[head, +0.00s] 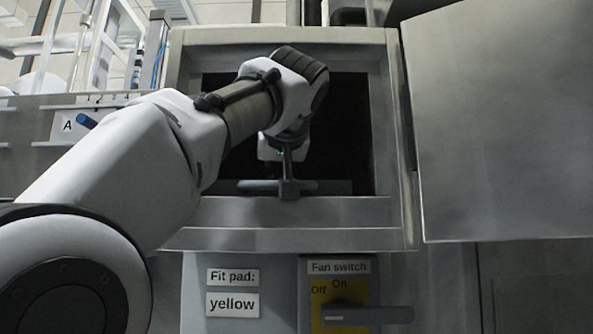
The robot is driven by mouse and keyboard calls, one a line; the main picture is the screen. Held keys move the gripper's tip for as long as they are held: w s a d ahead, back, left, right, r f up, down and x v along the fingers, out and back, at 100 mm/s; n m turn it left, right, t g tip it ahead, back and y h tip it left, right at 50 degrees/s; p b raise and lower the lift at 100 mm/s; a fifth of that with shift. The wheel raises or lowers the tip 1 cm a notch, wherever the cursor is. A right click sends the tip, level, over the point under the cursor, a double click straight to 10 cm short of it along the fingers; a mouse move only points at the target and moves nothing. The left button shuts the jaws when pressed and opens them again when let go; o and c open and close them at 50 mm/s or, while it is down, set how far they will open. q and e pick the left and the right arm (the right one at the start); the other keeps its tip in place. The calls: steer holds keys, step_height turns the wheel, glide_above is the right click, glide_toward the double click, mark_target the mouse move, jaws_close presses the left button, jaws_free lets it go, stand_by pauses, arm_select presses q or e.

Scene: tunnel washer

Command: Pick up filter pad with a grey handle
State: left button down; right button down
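My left arm comes in from the left and reaches over a square framed opening. My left gripper (288,178) points down at a horizontal grey handle (252,187) in the lower part of the opening. A finger overlaps the middle of the handle, which shows on both sides of it. The fingers are seen edge-on, so I cannot tell whether they are open or closed on the handle. The pad itself is hidden or too dark to make out. My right gripper is not in view.
A metal door (505,125) stands open at the right of the frame (300,240). Below are a "Fit pad: yellow" label (232,303) and a fan switch (365,315) with a grey lever. A blue-handled item (86,121) is beside label A at left.

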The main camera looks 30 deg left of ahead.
arm_select(q)
steer(key=shift+s+d+f+b, duration=0.3)
steer(key=shift+s+f+b, duration=0.1)
steer(key=shift+f, duration=0.2)
steer(key=shift+s+d, duration=0.15)
